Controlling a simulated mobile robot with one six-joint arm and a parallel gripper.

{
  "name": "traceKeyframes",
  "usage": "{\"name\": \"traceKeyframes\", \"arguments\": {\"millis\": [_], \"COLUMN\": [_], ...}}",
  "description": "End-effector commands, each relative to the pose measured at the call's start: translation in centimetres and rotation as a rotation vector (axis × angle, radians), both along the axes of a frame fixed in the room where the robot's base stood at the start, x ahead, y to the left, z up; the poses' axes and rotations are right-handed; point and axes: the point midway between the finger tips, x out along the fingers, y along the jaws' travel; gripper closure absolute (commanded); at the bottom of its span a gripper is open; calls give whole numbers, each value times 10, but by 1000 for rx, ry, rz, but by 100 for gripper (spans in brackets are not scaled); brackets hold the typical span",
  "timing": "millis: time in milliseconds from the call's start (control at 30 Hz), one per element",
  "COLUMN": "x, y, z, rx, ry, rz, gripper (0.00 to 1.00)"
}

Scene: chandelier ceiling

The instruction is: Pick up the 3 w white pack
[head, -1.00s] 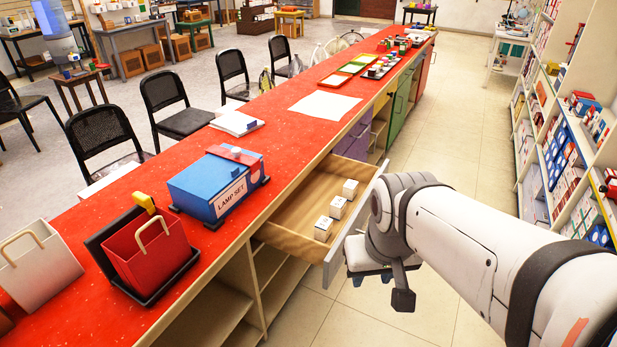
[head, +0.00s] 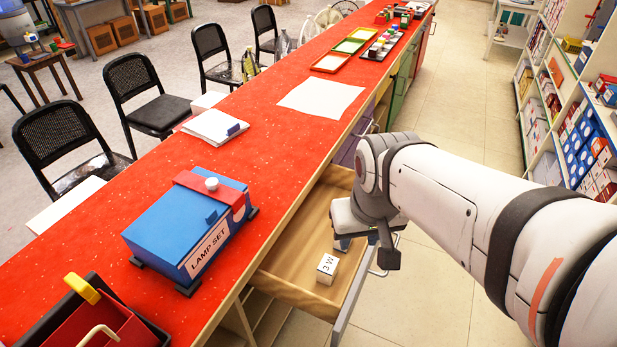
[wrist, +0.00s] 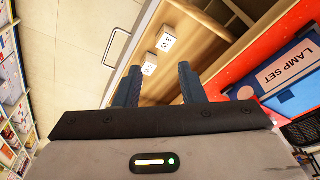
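A small white pack (head: 326,268) with "3 W" on its top stands in the open wooden drawer (head: 293,262). It also shows in the wrist view (wrist: 167,41), beyond my fingertips. A second white pack (wrist: 149,64) is closer, in the gap between my fingers in the picture; its label is too small to read surely. My gripper (wrist: 157,72) is open, its two dark blue fingers well apart with nothing between them that I can see touching.
The blue lamp set box (head: 190,225) stands on the red counter (head: 250,150) left of the drawer. The drawer front with its handle (wrist: 117,47) sticks out over the aisle. Stocked shelves (head: 580,120) stand at the right; the floor between is clear.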

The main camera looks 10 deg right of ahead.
Motion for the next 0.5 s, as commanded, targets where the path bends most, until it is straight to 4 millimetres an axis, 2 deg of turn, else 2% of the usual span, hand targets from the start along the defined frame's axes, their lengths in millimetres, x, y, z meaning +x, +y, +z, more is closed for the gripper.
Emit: {"name": "traceKeyframes", "arguments": {"millis": [167,300,367,500], "x": [0,3,8,34], "y": [0,0,0,9], "z": [0,-6,-15,-55], "rx": [0,3,7,27], "ry": [0,7,16,59], "rz": [0,-12,-31,-126], "gripper": [64,53,48,37]}}
